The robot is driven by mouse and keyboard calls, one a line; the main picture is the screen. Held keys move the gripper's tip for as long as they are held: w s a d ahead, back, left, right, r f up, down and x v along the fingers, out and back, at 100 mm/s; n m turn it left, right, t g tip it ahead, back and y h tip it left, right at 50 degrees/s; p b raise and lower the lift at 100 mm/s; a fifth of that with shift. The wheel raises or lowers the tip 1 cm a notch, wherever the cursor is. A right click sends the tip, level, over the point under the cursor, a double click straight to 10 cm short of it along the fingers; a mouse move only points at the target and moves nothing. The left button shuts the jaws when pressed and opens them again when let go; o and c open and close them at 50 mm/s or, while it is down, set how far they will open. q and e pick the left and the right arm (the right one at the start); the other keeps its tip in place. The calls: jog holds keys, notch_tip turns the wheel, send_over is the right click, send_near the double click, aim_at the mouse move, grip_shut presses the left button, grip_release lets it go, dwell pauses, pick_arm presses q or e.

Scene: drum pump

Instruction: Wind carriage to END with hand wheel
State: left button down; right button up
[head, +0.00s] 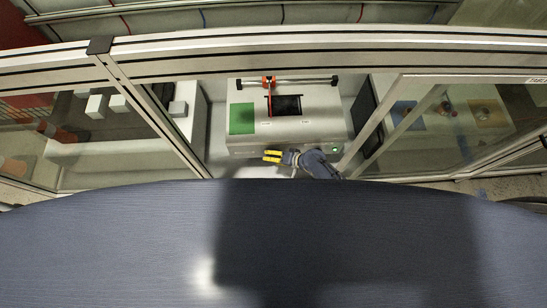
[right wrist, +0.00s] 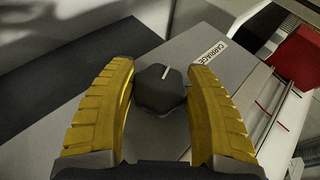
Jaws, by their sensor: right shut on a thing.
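The hand wheel (right wrist: 160,88) is a dark lobed knob with a white pointer line, in the right wrist view. In the head view my right gripper (head: 272,156) is at the front face of the machine, and the wheel cannot be made out there. My left gripper is not in view.
The light grey machine (head: 300,130) carries a green pad (head: 242,118) and a black recess (head: 287,106). Metal frame posts and clear panels stand on both sides. A red block (right wrist: 298,55) shows at the right of the wrist view. A large dark blue surface fills the foreground.

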jog(key=shift+s+f, duration=0.1)
jog(key=shift+s, duration=0.05)
dwell(0.3)
jog(key=o, duration=1.2)
jog(key=shift+d, duration=0.15)
jog(key=v, duration=1.2)
